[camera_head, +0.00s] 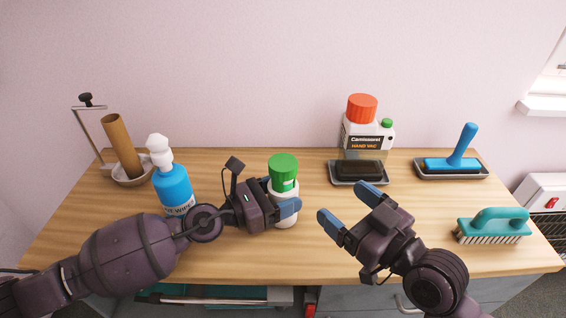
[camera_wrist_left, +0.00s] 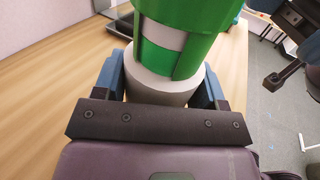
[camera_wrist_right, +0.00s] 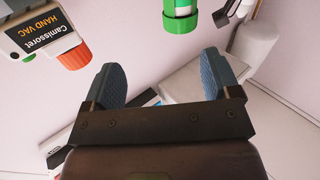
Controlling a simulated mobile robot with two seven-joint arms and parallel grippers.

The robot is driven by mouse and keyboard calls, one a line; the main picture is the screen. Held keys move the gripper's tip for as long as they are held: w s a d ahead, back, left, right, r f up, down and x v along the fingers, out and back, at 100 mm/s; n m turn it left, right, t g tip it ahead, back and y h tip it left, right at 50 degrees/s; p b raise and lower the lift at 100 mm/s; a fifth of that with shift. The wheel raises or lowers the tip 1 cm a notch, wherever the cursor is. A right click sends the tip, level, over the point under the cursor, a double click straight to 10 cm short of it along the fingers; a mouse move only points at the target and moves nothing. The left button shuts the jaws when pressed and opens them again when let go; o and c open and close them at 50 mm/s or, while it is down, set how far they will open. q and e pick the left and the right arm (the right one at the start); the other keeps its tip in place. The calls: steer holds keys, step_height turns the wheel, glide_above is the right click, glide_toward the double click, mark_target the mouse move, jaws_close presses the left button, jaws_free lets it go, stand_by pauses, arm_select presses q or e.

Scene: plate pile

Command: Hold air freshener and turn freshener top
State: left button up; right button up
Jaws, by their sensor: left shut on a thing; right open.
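The air freshener (camera_head: 285,218) is a white bottle with a green top (camera_head: 283,168), upright at the middle of the wooden table. My left gripper (camera_head: 286,209) is shut on its white body below the top. In the left wrist view the white body (camera_wrist_left: 160,88) sits between the two blue fingers, under the green top (camera_wrist_left: 185,22). My right gripper (camera_head: 350,207) is open and empty, to the right of the freshener and apart from it. The right wrist view shows the green top (camera_wrist_right: 181,20) beyond its fingers (camera_wrist_right: 165,75).
A blue pump bottle (camera_head: 172,187) and a tube on a holder (camera_head: 123,147) stand at left. A hand vac bottle (camera_head: 362,130), a dark sponge on a tray (camera_head: 373,170), a blue-handled brush (camera_head: 459,155) and a teal brush (camera_head: 493,225) stand at back and right. The front middle is clear.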

mark_target(294, 171)
steer(key=shift+n+g+y, duration=0.3)
steer(key=shift+g+y, duration=0.5)
steer(key=x, duration=0.4)
steer(key=r+x, duration=0.1)
steer(key=x, duration=0.4)
steer(key=s+a+x, duration=0.1)
steer(key=x, duration=0.3)
steer(key=shift+w+a+r, duration=0.2)
steer(key=shift+a+r, duration=0.05)
steer(key=shift+r, duration=0.05)
steer(key=c, duration=0.9)
steer(key=shift+c, duration=0.2)
